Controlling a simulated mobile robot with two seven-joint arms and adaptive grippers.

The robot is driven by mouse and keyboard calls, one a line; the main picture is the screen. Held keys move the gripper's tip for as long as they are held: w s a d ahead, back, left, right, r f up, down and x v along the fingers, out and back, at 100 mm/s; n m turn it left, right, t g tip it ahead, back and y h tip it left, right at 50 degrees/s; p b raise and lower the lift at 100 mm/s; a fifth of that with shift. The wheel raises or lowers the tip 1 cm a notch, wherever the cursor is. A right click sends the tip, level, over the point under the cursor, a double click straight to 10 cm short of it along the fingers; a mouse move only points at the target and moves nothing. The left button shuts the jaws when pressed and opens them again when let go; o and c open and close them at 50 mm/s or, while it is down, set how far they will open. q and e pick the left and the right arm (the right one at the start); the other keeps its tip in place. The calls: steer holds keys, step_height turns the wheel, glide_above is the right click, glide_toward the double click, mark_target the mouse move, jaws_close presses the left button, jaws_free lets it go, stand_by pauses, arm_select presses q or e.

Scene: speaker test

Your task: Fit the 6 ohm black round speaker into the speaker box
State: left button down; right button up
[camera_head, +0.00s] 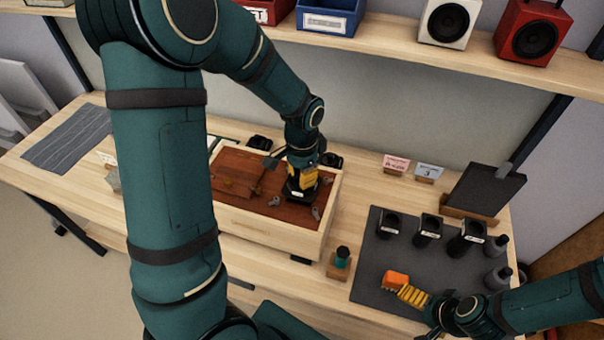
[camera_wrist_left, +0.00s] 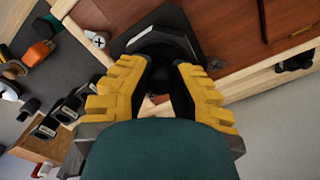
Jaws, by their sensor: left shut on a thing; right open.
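The speaker box (camera_head: 262,239) is a pale wooden box with a red-brown inside, at the middle of the bench in the head view. My left gripper (camera_head: 302,180) points down into its right part, its yellow fingers shut on a black speaker (camera_head: 297,195) with a small white label. In the left wrist view the fingers (camera_wrist_left: 160,78) grip the black speaker (camera_wrist_left: 160,38) on both sides, over the red-brown surface. Whether it is seated is hidden.
Several black square-bodied parts with labels (camera_head: 430,226) stand on the dark mat (camera_head: 378,262), with dark bottles (camera_head: 497,245) at its right edge. A green-topped piece on a wooden block (camera_head: 340,258) stands beside the box. A shelf (camera_head: 400,57) with speakers runs above the bench.

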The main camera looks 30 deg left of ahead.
arm_select(q)
steer(key=shift+f+b, duration=1.2)
steer(key=shift+f, duration=0.3)
arm_select(e)
steer(key=shift+f, duration=1.25)
stand_by(0.7)
arm_select(q)
steer(key=c, duration=0.9)
jaws_free()
steer(key=shift+c, duration=0.2)
steer(key=shift+r, duration=0.1)
